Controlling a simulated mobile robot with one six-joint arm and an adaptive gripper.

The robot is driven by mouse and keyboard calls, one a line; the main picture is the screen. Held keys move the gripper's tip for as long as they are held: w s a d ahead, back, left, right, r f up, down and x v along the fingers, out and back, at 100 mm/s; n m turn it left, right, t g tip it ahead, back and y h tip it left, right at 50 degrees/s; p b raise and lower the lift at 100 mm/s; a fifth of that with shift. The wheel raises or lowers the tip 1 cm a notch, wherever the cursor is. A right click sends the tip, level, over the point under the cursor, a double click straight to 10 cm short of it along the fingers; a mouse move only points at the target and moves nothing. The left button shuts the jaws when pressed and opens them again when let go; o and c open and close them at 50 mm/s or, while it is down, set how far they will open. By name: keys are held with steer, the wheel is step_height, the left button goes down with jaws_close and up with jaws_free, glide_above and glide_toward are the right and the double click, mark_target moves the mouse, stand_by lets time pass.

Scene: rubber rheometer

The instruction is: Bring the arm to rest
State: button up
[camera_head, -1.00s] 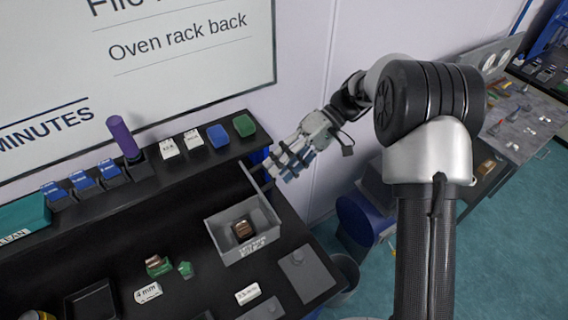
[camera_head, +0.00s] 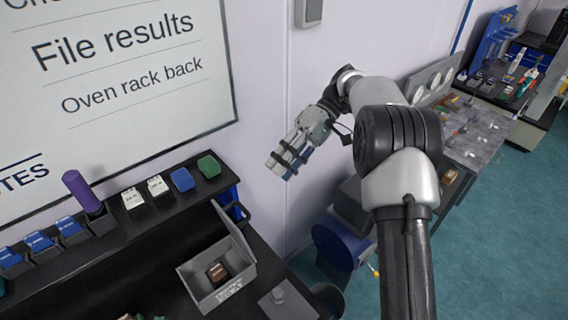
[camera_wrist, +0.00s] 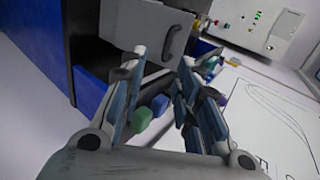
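My arm is raised and bent at the right of the dark bench. My gripper (camera_head: 284,165) hangs in front of the pale wall, beyond the bench's right end, pointing down and left. In the wrist view, the two fingers of my gripper (camera_wrist: 160,78) stand apart with a gap between them, and nothing is held there. Dark bench parts and a drawer-like grey box with a handle show past the fingertips.
A grey open bin (camera_head: 205,295) with a brown block (camera_head: 218,273) sits on the bench. A shelf behind holds a purple cylinder (camera_head: 82,190), and blue (camera_head: 182,180) and green (camera_head: 209,166) pieces. A blue drum-like machine (camera_head: 340,243) stands on the floor below my arm.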

steer(key=shift+r, duration=0.1)
stand_by(0.3)
steer(key=s+d+r+m+t+h+b, duration=0.1)
steer(key=s+d+m+t+h+b, duration=0.2)
steer(key=s, duration=0.5)
steer(key=s+d+r+m+t+h+b, duration=0.1)
steer(key=s+d+m+t+h+b, duration=0.2)
steer(key=s, duration=0.4)
steer(key=s+d+f+t+h+b, duration=0.1)
steer(key=s+d+f+t+b, duration=0.1)
steer(key=s, duration=0.5)
steer(key=s+d+f+m+t+h+b, duration=0.1)
steer(key=s+d+f+t+b, duration=0.2)
steer(key=s+f, duration=0.3)
steer(key=shift+s+f+h+b, duration=0.4)
steer(key=shift+f+b, duration=0.15)
steer(key=shift+f, duration=0.15)
steer(key=shift+d, duration=0.1)
